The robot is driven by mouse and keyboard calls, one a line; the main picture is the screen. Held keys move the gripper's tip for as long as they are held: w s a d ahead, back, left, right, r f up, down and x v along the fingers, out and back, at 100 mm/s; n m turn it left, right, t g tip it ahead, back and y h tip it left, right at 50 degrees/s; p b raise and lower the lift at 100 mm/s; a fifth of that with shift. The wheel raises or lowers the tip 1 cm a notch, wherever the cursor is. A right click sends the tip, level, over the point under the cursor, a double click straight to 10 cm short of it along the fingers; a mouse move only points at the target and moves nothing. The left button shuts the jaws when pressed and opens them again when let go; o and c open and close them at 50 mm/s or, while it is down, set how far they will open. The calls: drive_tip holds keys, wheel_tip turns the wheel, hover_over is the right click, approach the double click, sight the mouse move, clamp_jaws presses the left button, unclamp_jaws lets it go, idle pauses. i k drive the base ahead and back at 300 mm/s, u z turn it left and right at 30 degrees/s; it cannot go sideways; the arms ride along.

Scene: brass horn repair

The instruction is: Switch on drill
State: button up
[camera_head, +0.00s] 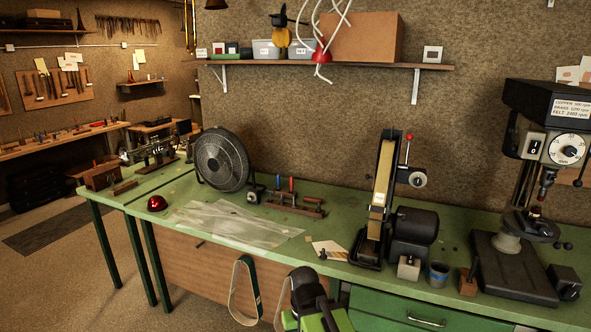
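The drill (540,190) is a black bench drill press at the right end of the green workbench. Its head carries a small switch panel (533,147) with a black rocker marked "0"; I cannot tell its position for sure. A chuck hangs below the head, over a round table and a dark base. A black and green part of my arm, with what seems to be my gripper (308,288), shows at the bottom centre, far left of and below the drill. Its fingers cannot be made out.
A belt sander (382,200) stands left of the drill, with a blue-rimmed cup (438,274) and small blocks between. A fan (221,160), plastic sheet (232,223) and tool rack (295,203) occupy the left bench. A loop belt (243,290) hangs at the front. Floor is open at left.

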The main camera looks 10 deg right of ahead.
sight(534, 146)
drive_tip(key=z, duration=1.75)
drive_tip(key=k, duration=0.8)
drive_tip(key=i, duration=0.8)
drive_tip(key=z, duration=0.05)
